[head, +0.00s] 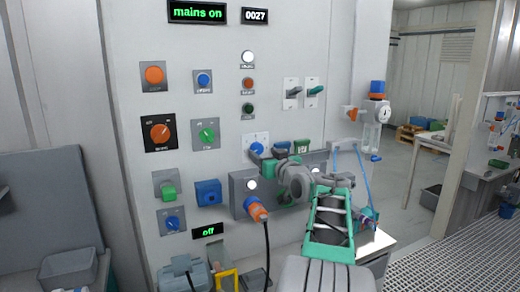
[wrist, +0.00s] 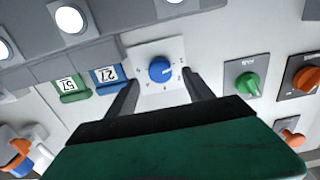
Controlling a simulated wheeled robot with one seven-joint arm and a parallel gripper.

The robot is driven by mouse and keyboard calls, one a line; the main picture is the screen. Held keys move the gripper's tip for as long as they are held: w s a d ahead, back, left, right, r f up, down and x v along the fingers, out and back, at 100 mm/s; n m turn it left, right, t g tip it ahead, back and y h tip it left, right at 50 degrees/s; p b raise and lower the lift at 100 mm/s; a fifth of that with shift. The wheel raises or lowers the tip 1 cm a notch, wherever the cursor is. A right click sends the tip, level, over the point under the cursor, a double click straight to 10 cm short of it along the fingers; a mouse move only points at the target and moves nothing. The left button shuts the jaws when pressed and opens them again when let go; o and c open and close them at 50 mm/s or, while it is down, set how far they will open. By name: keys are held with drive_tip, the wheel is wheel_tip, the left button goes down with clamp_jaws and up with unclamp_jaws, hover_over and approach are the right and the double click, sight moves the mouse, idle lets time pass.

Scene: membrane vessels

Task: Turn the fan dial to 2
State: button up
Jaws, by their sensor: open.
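A blue dial (wrist: 160,70) with a pale pointer mark sits on a white square plate with small marks around it. In the head view the blue dial (head: 256,148) is on the panel, partly behind my gripper (head: 268,160). In the wrist view my gripper (wrist: 163,82) is open, its fingers to the left and right below the dial, with visible space on both sides. I cannot tell how far the fingertips are from the plate. No fan label is readable on this plate. A green knob (wrist: 248,84) with a small unclear label is to its right.
An orange rotary switch (head: 160,133) and an orange plug (head: 257,210) with a black cable are nearby. Displays read "mains on" (head: 197,12) and "off" (head: 208,231).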

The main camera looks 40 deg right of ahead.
sight(259, 150)
drive_tip(key=x, duration=0.3)
drive_tip(key=shift+w+d+p, duration=0.1)
drive_tip(key=shift+w+p, duration=0.15)
drive_tip(key=shift+p, duration=0.1)
drive_tip(key=shift+c, duration=0.2)
clamp_jaws()
